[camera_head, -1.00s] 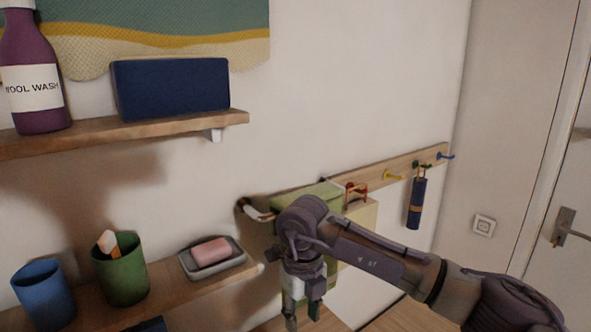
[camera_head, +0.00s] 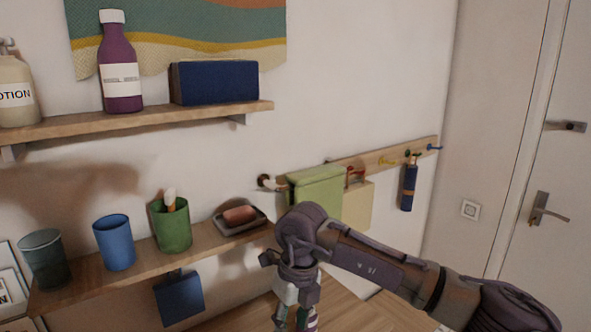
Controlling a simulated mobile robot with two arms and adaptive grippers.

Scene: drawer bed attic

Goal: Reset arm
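My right arm comes in from the lower right and bends down at the wrist. Its gripper (camera_head: 297,318) points down at the bottom edge, in front of the wall and to the right of the lower shelf. The fingertips are cut off by the frame, so I cannot tell whether it is open or shut, or whether it holds anything. My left gripper is not in view.
The lower shelf (camera_head: 82,281) holds cups and a soap dish (camera_head: 258,221); a blue item (camera_head: 180,297) hangs below. The upper shelf (camera_head: 60,132) holds bottles and a blue box (camera_head: 214,83). Behind my arm, a green cloth (camera_head: 318,188) hangs near a hook rail (camera_head: 373,161). A door stands right.

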